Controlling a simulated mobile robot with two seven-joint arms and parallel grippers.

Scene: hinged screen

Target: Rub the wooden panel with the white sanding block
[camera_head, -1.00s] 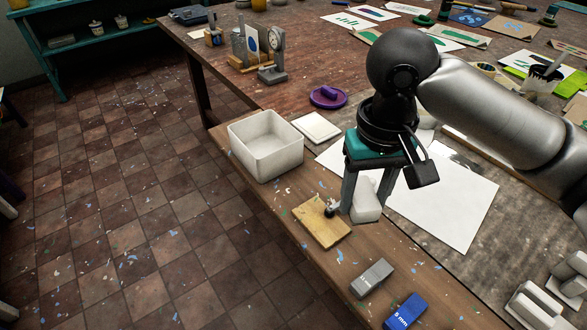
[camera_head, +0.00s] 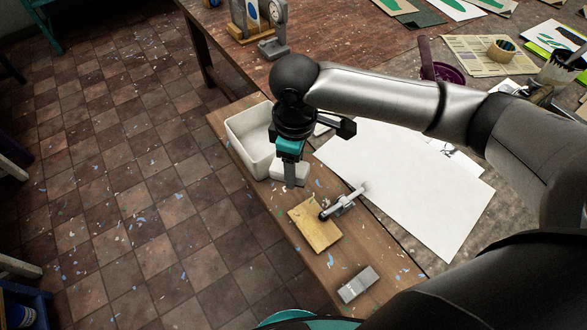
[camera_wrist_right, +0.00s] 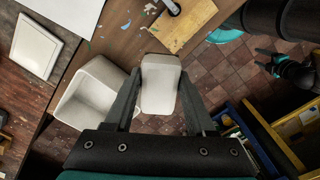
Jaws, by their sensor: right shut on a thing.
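The wooden panel (camera_head: 316,228) lies flat near the bench edge, with a dark and grey clamp-like tool (camera_head: 343,203) at its right side. The panel also shows at the top of the right wrist view (camera_wrist_right: 186,26). My right gripper (camera_head: 293,183) is shut on the white sanding block (camera_wrist_right: 160,84). It holds the block beyond the panel's far end, beside the white bin, apart from the panel. The block (camera_head: 305,172) is partly hidden by the fingers in the head view. A small dark shape in the right wrist view may be my left gripper (camera_wrist_right: 268,60); its jaws are unclear.
An open white bin (camera_head: 247,137) stands just left of my right gripper. A grey block (camera_head: 357,284) lies nearer on the bench. A large white sheet (camera_head: 410,185) covers the bench to the right. Bare floor (camera_head: 150,220) lies left of the bench.

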